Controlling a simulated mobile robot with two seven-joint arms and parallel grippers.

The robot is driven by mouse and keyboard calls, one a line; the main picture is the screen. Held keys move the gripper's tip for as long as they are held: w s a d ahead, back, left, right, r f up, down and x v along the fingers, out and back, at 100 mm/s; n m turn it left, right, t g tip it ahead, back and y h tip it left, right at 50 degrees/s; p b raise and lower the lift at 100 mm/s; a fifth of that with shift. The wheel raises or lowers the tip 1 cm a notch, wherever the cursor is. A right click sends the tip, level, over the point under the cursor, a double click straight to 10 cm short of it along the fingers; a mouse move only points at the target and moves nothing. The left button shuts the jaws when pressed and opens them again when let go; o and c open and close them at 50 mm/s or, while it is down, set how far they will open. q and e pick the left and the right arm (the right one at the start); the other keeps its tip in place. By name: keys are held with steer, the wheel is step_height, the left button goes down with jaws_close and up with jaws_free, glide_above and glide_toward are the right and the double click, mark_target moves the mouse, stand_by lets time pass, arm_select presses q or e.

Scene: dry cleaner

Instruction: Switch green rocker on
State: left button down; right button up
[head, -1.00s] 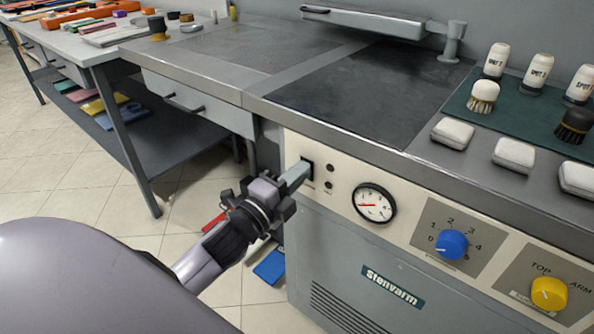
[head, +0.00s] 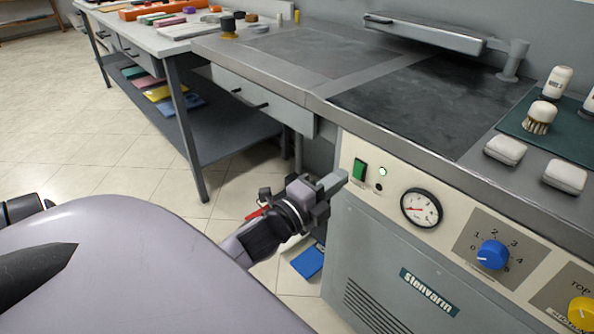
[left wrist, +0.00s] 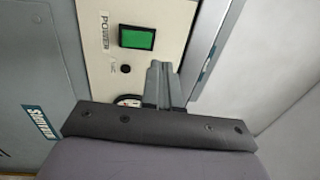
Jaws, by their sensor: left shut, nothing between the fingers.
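The green rocker (head: 359,170) is on the cream control panel, at its left end, and shows bright green. It also shows in the left wrist view (left wrist: 137,38), beside a POWER label. A small indicator lamp (head: 382,171) to its right glows green. My left gripper (head: 334,181) is shut and empty. Its fingertips are just left of and below the rocker in the head view, apart from it as far as I can tell. In the left wrist view the closed fingers (left wrist: 160,78) stand to the lower right of the rocker. My right gripper does not show.
Right of the rocker are a dial gauge (head: 421,208), a blue knob (head: 492,254) and a yellow knob (head: 582,312). The steel worktop edge overhangs the panel. A shelf table (head: 180,95) stands at the left, with open tiled floor before it.

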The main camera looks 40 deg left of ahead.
arm_select(q)
steer(key=s+r, duration=0.1)
steer(key=s, duration=0.7)
steer(key=shift+s+a, duration=0.2)
steer(key=shift+a, duration=0.2)
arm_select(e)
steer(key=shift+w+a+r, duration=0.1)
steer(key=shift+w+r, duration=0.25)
arm_select(q)
steer(key=s+d+f+n+g, duration=0.3)
steer(key=d+f+n, duration=0.1)
steer(key=f+n, duration=0.25)
steer(key=s+d+f+n+g+h, duration=0.1)
steer(key=s+d+f+n+g, duration=0.3)
steer(key=f, duration=0.4)
steer(key=s+d+f+n+g, duration=0.2)
steer(key=d+f+n, duration=0.2)
steer(key=f+n, duration=0.25)
step_height(320, 180, up, 11)
steer(key=a+p, duration=0.1)
steer(key=p, duration=1.3)
steer(key=shift+s+a+p, duration=0.25)
steer(key=shift+a+p, duration=0.05)
steer(key=shift+p, duration=0.05)
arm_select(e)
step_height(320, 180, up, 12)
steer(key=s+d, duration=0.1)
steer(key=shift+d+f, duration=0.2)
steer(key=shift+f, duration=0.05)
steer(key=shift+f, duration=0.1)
